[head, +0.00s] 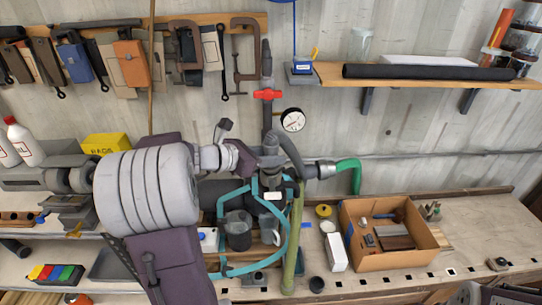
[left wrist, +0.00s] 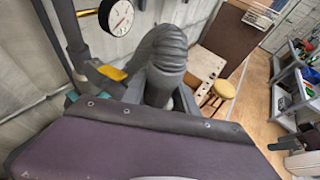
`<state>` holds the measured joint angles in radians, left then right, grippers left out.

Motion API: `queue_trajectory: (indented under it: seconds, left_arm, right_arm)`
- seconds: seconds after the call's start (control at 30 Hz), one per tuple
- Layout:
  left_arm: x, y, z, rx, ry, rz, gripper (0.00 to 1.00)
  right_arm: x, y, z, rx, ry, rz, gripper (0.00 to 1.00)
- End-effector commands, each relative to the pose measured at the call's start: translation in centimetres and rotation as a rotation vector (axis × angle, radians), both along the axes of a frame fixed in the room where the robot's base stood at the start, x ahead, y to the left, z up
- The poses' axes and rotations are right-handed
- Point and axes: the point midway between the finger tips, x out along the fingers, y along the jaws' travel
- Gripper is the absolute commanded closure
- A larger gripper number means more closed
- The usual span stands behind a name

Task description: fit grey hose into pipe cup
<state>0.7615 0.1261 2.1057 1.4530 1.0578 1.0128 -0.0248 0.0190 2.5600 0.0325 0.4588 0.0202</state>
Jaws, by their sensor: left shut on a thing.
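The grey hose (head: 288,147) is a thick, dark, ribbed tube that bends over beside the wall pipe. It also shows large in the left wrist view (left wrist: 166,48), rising between the jaws. My left gripper (head: 262,163) reaches in from the left and is shut on the hose; its jaws are partly hidden among the pipes and the hose. A metal collar (head: 325,169) stands at the right of the hose bend, with a green hose (head: 350,168) leaving it. I cannot tell for sure which part is the pipe cup, or whether the hose end touches it. My right gripper is not in view.
A pressure gauge (head: 292,119) and a red valve handle (head: 267,94) sit close above the hose. A cardboard box (head: 395,262) is to the right on the bench.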

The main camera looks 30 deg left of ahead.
Motion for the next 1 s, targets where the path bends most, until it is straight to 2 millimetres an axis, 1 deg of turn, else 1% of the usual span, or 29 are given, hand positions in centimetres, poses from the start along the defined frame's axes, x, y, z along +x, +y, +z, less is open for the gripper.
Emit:
queue_trajectory:
  seconds: [0.27, 0.67, 0.9, 0.93, 0.97, 1.0]
  left_arm:
    - [0.0, 0.0, 0.0, 0.000, -0.001, 0.000, 1.00]
    - [0.0, 0.0, -1.2, 0.000, -0.001, 0.000, 1.00]
    - [0.0, 0.0, -1.1, 0.000, -0.001, 0.000, 1.00]
    - [0.0, 0.0, -1.1, 0.000, -0.001, 0.000, 0.60]
    - [0.0, 0.0, -1.1, 0.000, -0.001, 0.000, 0.51]
    - [0.0, 0.0, -1.1, 0.000, -0.001, 0.000, 0.40]
  right_arm:
    - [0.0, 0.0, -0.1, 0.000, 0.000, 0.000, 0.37]
    - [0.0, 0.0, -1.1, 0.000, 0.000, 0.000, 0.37]
    - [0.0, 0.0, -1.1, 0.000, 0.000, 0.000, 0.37]
    - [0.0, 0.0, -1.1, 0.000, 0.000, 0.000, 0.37]
    - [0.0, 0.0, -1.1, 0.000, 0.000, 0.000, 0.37]
    - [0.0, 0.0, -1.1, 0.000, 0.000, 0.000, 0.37]
